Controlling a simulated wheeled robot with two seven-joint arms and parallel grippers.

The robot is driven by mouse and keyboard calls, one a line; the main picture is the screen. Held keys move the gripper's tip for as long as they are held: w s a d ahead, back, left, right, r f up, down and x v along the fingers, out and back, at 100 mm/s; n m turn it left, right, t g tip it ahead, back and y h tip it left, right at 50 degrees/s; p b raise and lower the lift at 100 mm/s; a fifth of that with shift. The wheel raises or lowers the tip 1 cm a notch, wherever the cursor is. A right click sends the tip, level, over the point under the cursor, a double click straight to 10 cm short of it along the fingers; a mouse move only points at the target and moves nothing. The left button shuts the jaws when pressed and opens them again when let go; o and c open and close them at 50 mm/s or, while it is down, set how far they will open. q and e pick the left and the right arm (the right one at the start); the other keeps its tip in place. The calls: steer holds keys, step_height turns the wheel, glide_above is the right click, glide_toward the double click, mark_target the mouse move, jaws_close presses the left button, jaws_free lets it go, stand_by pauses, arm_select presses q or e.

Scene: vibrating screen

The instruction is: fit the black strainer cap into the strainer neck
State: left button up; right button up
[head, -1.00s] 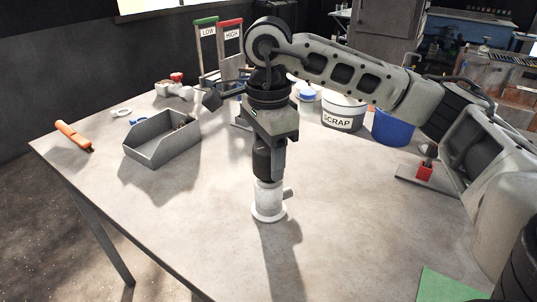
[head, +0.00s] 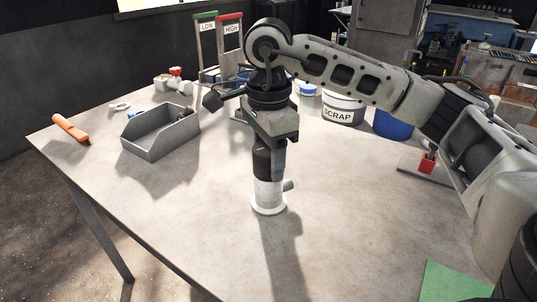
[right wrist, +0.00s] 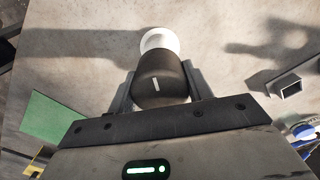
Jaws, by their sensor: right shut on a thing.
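The black strainer cap (head: 263,162) is upright between the fingers of my right gripper (head: 271,146), which points down. Right below it stands the white strainer (head: 268,194), upright on a round base with a short side spout. The cap's lower end meets the top of the neck in the head view. How deep it sits inside cannot be told. In the right wrist view the cap (right wrist: 160,82), with a pale mark on it, lies between both fingers, and the white strainer (right wrist: 160,39) shows beyond it. My left gripper is not in view.
A grey open bin (head: 160,143) and an orange-handled tool (head: 70,128) lie at the left. The SCRAP bucket (head: 342,112), a blue bucket (head: 392,123) and the LOW and HIGH handles (head: 218,50) stand behind. The table (head: 340,220) around the strainer is clear.

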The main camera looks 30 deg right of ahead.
steer(key=o, duration=1)
steer(key=shift+f, duration=0.1)
steer(key=shift+o, duration=0.2)
steer(key=shift+r, duration=0.65)
arm_select(q)
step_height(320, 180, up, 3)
steer(key=p, duration=0.4)
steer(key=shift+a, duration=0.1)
arm_select(e)
step_height(320, 180, up, 15)
steer(key=shift+f, duration=0.15)
